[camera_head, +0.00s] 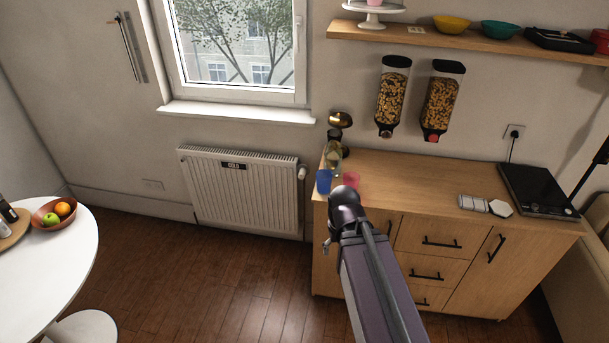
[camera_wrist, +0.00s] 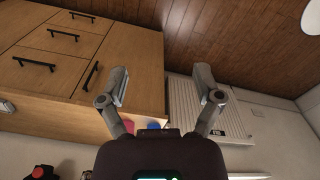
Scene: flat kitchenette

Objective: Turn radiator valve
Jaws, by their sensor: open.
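The white radiator (camera_head: 240,190) hangs on the wall under the window, with a small dark display at its top. Its white valve (camera_head: 302,173) sticks out at the radiator's upper right end, close to the cabinet's left side. My gripper (camera_head: 328,245) is in front of the cabinet's left front, below and to the right of the valve and apart from it. In the wrist view my gripper (camera_wrist: 162,85) is open and empty, its two fingers spread. The radiator (camera_wrist: 195,110) shows there behind the right finger; I cannot make out the valve in that view.
A wooden cabinet (camera_head: 440,172) stands right of the radiator. A blue cup (camera_head: 324,181) and a pink cup (camera_head: 351,180) stand on its left end near my arm. A round white table (camera_head: 60,265) is at left. The floor (camera_head: 215,275) before the radiator is clear.

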